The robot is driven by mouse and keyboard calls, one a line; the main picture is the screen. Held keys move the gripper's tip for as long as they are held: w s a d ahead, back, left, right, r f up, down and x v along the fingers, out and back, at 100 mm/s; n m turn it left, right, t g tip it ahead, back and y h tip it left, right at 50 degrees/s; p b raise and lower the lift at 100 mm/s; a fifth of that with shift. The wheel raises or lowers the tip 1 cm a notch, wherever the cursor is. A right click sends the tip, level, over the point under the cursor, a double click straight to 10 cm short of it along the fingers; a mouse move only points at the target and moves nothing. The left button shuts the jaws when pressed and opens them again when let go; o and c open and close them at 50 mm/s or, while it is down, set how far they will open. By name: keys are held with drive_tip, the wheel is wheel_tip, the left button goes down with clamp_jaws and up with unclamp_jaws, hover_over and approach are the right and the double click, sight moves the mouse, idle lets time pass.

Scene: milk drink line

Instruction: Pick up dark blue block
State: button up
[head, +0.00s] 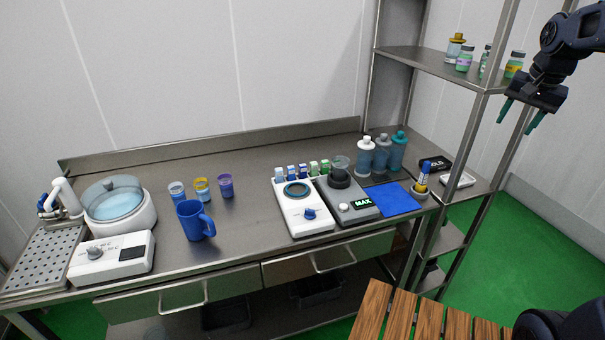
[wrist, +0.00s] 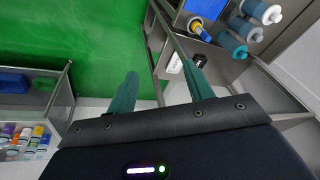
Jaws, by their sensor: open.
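A row of small coloured blocks with pale tops stands behind the white device on the steel bench in the head view. One near the left end is a dark blue block (head: 291,173), between a lighter blue one and another bluish one; it is small, so the exact shade is hard to judge. My gripper (head: 519,116) hangs in the air at the upper right, beside the shelf rack and far from the block. Its two green fingers are apart and empty; they also show in the wrist view (wrist: 164,80). The block does not show clearly in the wrist view.
The bench holds a white device (head: 305,216), a grey device (head: 350,207), a blue mat (head: 396,198), a blue mug (head: 194,221) and several cups. Bottles (head: 381,155) stand right of the row. The rack's metal posts (head: 480,130) rise between my gripper and the bench.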

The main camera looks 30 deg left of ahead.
drive_tip(key=w+a+f+m+g, duration=0.1)
drive_tip(key=w+a, duration=0.4)
drive_tip(key=a, duration=0.3)
drive_tip(key=w+a+f+m, duration=0.1)
drive_tip(key=w+a, duration=0.4)
drive_tip(key=a, duration=0.3)
drive_tip(key=m+g+h, duration=0.1)
drive_tip(key=m+g, duration=0.1)
drive_tip(key=m, duration=0.2)
hover_over(302, 165)
drive_tip(key=f, duration=2.5)
drive_tip(key=shift+s+d+f, duration=0.1)
drive_tip(key=shift+s+d, duration=0.2)
drive_tip(key=shift+d, duration=0.1)
drive_tip(key=shift+s+a+f, duration=0.15)
drive_tip(key=shift+a+f, duration=0.1)
drive_tip(key=shift+f, duration=0.2)
wheel_tip(302, 165, down, 5)
drive_tip(key=shift+w+f, duration=0.2)
drive_tip(key=shift+f, duration=1.15)
drive_tip(key=shift+w+f, duration=0.2)
drive_tip(key=shift+f, duration=1.1)
drive_tip(key=c, duration=1.1)
